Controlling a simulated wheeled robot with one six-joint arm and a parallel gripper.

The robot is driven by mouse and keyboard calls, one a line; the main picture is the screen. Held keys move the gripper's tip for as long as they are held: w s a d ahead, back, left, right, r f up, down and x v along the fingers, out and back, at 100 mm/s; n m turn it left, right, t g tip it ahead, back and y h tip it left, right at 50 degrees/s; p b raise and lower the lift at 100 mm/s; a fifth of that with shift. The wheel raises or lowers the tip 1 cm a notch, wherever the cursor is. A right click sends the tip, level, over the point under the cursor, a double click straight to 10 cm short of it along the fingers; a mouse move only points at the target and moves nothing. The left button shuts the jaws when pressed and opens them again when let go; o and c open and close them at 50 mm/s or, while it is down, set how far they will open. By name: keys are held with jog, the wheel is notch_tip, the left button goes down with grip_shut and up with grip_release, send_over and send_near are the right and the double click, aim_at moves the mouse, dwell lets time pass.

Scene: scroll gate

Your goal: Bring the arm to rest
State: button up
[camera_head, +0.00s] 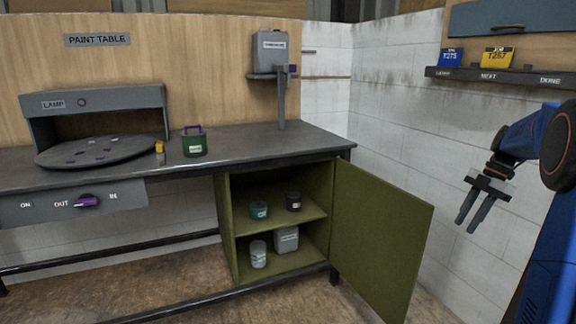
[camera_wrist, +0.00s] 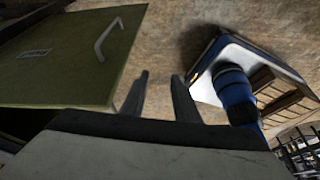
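My arm is at the right of the head view, blue and black, with my gripper (camera_head: 474,218) hanging down in front of the white block wall. Its two fingers are apart with nothing between them. In the wrist view my gripper (camera_wrist: 158,92) also shows two separate fingers over bare brown floor. The open green cabinet door (camera_head: 382,240) is to the left of my gripper, with a gap between them in the head view. The same door (camera_wrist: 75,60) fills the upper left of the wrist view, with its pale handle.
The paint table (camera_head: 235,150) carries a lamp housing (camera_head: 95,110), a round turntable (camera_head: 95,151), a green can (camera_head: 194,141) and a small yellow-topped bottle (camera_head: 160,153). The open cabinet (camera_head: 285,210) holds several containers. A shelf (camera_head: 500,76) with blue and yellow cards is above my gripper.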

jog(key=s+a+r+m+t+h, duration=0.2)
jog(key=s+a+r+m+h, duration=0.15)
jog(key=s+a+m, duration=1)
jog(key=s+a+f+m+t, duration=0.1)
jog(key=s+a+f+m, duration=0.1)
jog(key=s+a, duration=0.2)
jog(key=s+a+f+m+t, duration=0.1)
jog(key=s+a+f+m, duration=0.1)
jog(key=s, duration=0.7)
jog(key=s+a+f+m+t, duration=0.1)
jog(key=s+a+f+m, duration=0.2)
jog(key=s+a, duration=0.3)
jog(key=shift+s+f+t+h, duration=0.25)
jog(key=shift+s+t+h, duration=0.15)
jog(key=shift+h, duration=0.05)
